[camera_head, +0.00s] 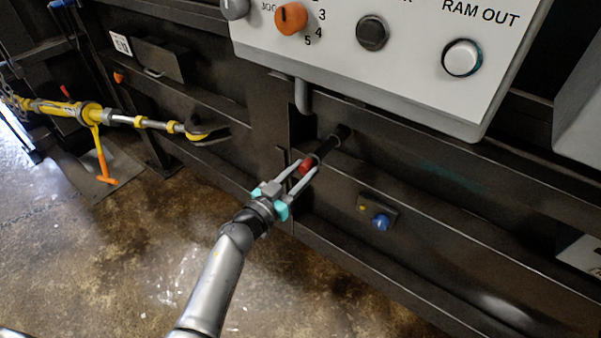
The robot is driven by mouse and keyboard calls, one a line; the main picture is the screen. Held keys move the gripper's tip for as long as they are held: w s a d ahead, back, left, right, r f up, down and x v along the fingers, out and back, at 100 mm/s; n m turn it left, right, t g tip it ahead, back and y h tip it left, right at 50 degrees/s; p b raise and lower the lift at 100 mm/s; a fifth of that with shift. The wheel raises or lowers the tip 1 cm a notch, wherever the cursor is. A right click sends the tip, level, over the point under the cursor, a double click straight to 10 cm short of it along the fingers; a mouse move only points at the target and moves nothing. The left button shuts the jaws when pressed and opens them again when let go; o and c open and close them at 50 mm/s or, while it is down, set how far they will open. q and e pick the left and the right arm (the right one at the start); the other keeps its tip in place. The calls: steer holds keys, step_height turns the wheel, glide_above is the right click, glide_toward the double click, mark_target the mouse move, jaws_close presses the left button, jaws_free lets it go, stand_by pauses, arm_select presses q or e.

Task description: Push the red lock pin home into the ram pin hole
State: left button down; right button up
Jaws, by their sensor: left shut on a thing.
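The red lock pin (306,165) shows as a short red piece between the fingers of my left gripper (308,172). The gripper is shut on it, with one grey finger on each side. Just beyond the red piece, a dark rod or tube (328,146) runs up and right to a dark round end at the black machine wall. I cannot tell whether this dark part belongs to the pin or to the machine. The ram pin hole itself cannot be made out clearly. My right gripper is not in view.
A pale control panel (400,75) with knobs and a white button overhangs above the gripper. A small box with a blue knob (381,222) sits to the right on the black wall. A yellow ratchet bar (95,112) with chain is at left. Open floor lies below left.

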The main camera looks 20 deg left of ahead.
mark_target(323, 152)
arm_select(q)
steer(key=shift+x, duration=2.15)
steer(key=shift+b+x, duration=0.95)
steer(key=shift+x, duration=1.2)
steer(key=shift+c, duration=2.1)
jaws_free()
steer(key=shift+s+f, duration=0.1)
steer(key=shift+f, duration=0.1)
steer(key=shift+c, duration=0.4)
